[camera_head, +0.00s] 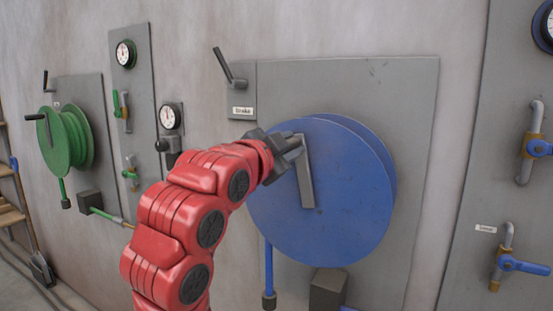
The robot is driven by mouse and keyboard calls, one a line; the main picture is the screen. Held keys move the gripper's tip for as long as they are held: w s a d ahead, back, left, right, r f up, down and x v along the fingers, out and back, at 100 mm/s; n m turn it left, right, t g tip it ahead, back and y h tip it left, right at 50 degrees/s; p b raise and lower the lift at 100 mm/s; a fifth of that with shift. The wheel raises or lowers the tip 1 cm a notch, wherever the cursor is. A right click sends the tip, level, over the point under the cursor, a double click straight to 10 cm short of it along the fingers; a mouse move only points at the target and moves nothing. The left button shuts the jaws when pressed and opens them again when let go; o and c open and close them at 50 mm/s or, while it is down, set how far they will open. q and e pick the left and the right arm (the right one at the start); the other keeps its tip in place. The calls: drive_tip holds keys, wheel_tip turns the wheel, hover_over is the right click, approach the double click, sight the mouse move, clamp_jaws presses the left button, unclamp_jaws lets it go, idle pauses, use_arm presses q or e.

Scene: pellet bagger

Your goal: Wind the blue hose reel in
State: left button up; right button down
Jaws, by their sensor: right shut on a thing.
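The blue hose reel (345,220) is a large blue disc mounted on a grey wall plate. Its grey crank arm (308,185) stands nearly upright on the reel's face, upper end near the top left. My right gripper (289,153) is at that upper end, shut on the crank handle, whose grip is mostly hidden by the jaws. A blue hose (268,268) hangs straight down below the reel's left side and ends in a dark fitting (269,301). My left gripper is not in view.
A lever (229,68) on a labelled plate stands above left of the reel. A green reel (66,140), gauges (169,116) and valves are at left. Blue-handled valves (524,265) are at right. A dark block (327,290) sits below the blue reel.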

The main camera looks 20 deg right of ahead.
drive_tip(key=shift+s+d+m+b, duration=0.35)
drive_tip(key=shift+s+d+m, duration=0.45)
drive_tip(key=shift+s+m, duration=0.25)
drive_tip(key=shift+w, duration=0.1)
drive_tip(key=c, duration=0.6)
unclamp_jaws()
drive_tip(key=shift+s+a, duration=0.2)
drive_tip(key=shift+a, duration=0.05)
drive_tip(key=v, duration=1.6)
drive_tip(key=shift+s+a+b, duration=0.3)
